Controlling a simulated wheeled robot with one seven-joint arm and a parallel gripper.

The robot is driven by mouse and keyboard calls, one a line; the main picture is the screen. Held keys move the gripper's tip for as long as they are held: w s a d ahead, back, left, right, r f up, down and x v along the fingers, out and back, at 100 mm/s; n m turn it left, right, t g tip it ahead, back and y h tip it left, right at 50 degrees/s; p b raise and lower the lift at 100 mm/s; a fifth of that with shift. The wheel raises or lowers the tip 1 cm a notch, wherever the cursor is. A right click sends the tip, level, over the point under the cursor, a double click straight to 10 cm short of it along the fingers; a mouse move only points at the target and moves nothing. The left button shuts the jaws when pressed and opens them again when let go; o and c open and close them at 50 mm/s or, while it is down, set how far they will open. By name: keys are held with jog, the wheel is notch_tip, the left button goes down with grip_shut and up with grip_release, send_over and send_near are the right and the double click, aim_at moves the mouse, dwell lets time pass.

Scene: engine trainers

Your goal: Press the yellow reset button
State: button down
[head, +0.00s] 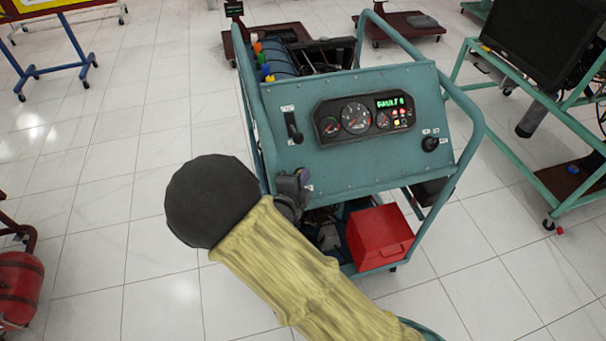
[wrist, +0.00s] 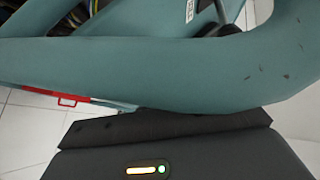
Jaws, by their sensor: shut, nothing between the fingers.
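The teal engine trainer (head: 375,78) stands ahead, with a sloped control panel (head: 280,105). The panel carries a gauge cluster (head: 355,118) whose green display reads like "FAULT", with small lit lamps beside it. I cannot pick out the yellow reset button for certain; a small yellow cap (head: 270,78) shows behind the panel's left edge. My gripper (head: 302,180) is shut and empty by the panel's lower left corner, partly hidden by my arm. In the wrist view, its dark body fills the bottom, close to a teal tube (wrist: 170,75) of the frame; the fingertips are not clear.
A black lever (head: 293,128) is at the panel's left and a black knob (head: 430,143) at its right. A red box (head: 378,238) sits low in the frame. A monitor stand (head: 560,90) is at right.

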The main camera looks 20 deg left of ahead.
dwell(0.6)
jog(key=shift+w+a+f+b, duration=0.1)
jog(key=shift+w+f+b, duration=0.2)
jog(key=shift+b, duration=0.2)
